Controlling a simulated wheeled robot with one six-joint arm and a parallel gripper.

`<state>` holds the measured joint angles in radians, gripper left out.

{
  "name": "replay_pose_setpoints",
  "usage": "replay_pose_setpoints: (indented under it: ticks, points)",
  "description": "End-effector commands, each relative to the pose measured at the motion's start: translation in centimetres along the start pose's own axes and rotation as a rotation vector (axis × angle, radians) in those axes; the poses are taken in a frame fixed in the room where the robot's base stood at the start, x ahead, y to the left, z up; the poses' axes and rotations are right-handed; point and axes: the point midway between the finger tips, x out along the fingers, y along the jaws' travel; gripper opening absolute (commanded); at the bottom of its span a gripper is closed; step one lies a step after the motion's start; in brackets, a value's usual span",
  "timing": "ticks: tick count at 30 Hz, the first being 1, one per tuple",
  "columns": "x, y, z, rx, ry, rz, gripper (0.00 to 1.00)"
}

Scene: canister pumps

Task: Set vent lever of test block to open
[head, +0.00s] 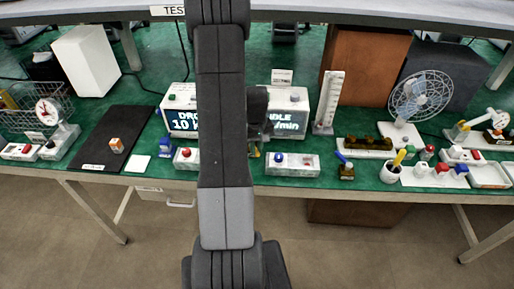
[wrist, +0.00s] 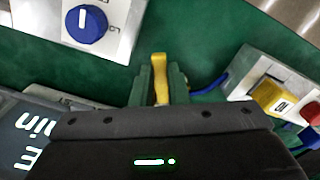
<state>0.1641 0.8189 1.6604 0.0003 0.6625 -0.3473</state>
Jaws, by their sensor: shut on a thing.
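My gripper (wrist: 161,85) shows in the wrist view with its green fingers shut on a narrow yellow lever (wrist: 160,66). The lever stands between the fingertips; its lower end and mount are hidden by my gripper. I cannot tell from these frames how far it is turned. In the head view my arm covers most of this spot at the middle of the bench. A white block (wrist: 112,14) with a blue knob (wrist: 87,24) lies at the upper left of the wrist view.
At right in the wrist view is a pale block with a yellow part (wrist: 270,95). A blue tube (wrist: 211,84) lies close to the fingers. In the head view a display box (head: 297,108), a fan (head: 420,97) and a dark mat (head: 108,138) stand along the green bench.

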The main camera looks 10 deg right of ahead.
Motion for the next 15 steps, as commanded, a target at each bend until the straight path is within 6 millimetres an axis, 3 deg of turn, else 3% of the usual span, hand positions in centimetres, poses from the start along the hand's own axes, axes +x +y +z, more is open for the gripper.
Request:
replay_pose_setpoints:
  ticks: [15]
  points:
    - [0.2,-2.3,-0.6,0.416,0.003,0.001,0.0]
